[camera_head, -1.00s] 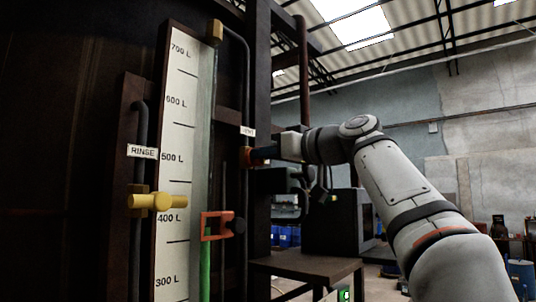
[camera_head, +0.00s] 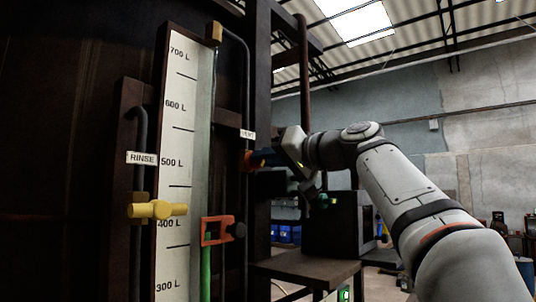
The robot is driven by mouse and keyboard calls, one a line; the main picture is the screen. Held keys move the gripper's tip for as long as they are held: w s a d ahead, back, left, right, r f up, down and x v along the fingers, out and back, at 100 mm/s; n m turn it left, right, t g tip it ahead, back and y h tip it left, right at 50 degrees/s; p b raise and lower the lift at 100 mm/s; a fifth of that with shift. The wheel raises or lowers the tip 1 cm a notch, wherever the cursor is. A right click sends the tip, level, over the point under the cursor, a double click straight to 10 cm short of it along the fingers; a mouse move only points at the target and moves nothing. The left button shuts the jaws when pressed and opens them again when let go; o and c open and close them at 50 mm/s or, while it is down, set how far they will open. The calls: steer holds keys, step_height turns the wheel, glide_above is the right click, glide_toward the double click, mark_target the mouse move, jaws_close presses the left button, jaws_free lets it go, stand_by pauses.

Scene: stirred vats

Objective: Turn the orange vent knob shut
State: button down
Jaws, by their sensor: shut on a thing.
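The orange vent knob (camera_head: 247,160) sits on the dark vertical pipe just below the small vent label (camera_head: 248,134). Only a small part of it shows at the left of my gripper. My gripper (camera_head: 258,158) is at the knob, coming from the right, and its jaws are shut on it. The gripper body is rolled at a tilt. The fingertips are small and dark in this view, and most of the knob is hidden behind them.
A yellow rinse valve (camera_head: 157,210) sticks out at the left under the rinse label (camera_head: 142,158). A white litre scale (camera_head: 174,130) and an orange-red bracket (camera_head: 214,231) stand left of the vent pipe. A dark table (camera_head: 305,268) stands below my arm.

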steer(key=m+p, duration=0.2)
steer(key=m, duration=0.3)
steer(key=m+p, duration=0.2)
steer(key=m, duration=0.4)
steer(key=shift+w+f, duration=0.1)
steer(key=shift+f, duration=0.1)
steer(key=shift+m, duration=0.5)
steer(key=c, duration=1.4)
jaws_free()
steer(key=shift+c, duration=0.2)
steer(key=shift+d, duration=0.15)
steer(key=b+v, duration=0.2)
steer(key=v, duration=0.5)
steer(key=shift+s+d+b, duration=0.25)
steer(key=shift+s+b, duration=0.05)
